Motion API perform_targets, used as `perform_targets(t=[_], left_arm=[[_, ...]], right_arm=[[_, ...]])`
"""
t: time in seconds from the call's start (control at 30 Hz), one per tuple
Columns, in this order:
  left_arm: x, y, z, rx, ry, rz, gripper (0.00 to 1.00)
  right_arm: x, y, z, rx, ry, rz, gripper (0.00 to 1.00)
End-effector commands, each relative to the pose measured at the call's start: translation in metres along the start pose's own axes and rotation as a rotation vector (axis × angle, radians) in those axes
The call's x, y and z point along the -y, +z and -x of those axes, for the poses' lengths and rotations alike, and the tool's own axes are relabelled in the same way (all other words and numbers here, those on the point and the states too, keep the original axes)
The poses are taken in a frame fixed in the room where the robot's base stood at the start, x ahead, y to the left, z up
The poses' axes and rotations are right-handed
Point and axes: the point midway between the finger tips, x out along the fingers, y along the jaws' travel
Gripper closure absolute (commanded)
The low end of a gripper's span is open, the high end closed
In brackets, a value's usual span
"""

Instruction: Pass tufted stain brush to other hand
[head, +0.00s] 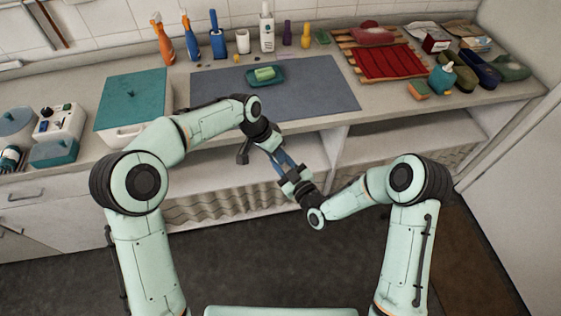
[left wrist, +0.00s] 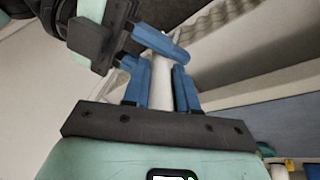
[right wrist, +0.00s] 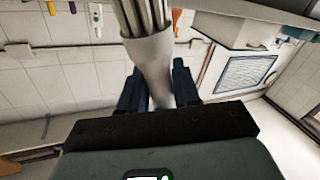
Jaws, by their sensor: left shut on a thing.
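The tufted stain brush has a pale grey-white handle, and its handle (left wrist: 161,82) shows between the fingers of my left gripper (left wrist: 161,88), which is shut on it. In the right wrist view its flared head with striped bristles (right wrist: 146,18) rises above the fingers. My right gripper (right wrist: 160,88) has its blue fingers on either side of the brush; I cannot tell whether they press on it. In the head view my left gripper (head: 281,157) and right gripper (head: 291,176) meet in front of the counter, and the brush is mostly hidden between them.
The counter behind carries a grey mat (head: 310,95), a green soap dish (head: 283,77), a teal-lidded box (head: 132,100), several bottles and a red mat on a rack (head: 385,62). Open shelves (head: 375,145) lie below the counter edge. The floor in front is clear.

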Motion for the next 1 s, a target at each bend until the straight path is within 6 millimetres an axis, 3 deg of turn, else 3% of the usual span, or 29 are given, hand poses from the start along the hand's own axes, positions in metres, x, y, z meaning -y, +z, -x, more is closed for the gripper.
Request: perform_targets(t=[0.1,0.13,0.2,0.23,0.5,0.63,1.0], left_arm=[[-0.001,-0.003,0.001,-0.011,-0.001,-0.002,1.0],[-0.001,-0.004,0.001,-0.011,-0.001,-0.002,0.7],[-0.001,-0.004,0.001,-0.011,-0.001,-0.002,0.47],[-0.001,-0.003,0.001,-0.011,-0.001,-0.002,0.43],[-0.001,-0.003,0.002,-0.009,-0.001,-0.001,0.43],[0.0,-0.003,0.011,-0.01,-0.002,-0.001,0.43],[0.0,-0.003,0.085,-0.013,-0.003,-0.001,0.43]], right_arm=[[0.004,-0.001,0.0,-0.002,-0.011,-0.002,0.99],[0.005,-0.002,0.0,-0.003,-0.012,-0.002,0.99],[0.005,-0.002,0.0,-0.004,-0.013,-0.002,0.99],[0.005,-0.002,0.0,-0.004,-0.012,-0.002,0.99],[0.004,-0.001,0.0,-0.003,-0.009,-0.001,0.99],[0.003,-0.001,0.0,-0.003,-0.008,-0.001,0.99],[0.003,-0.001,0.0,-0.003,-0.008,-0.001,0.99]])
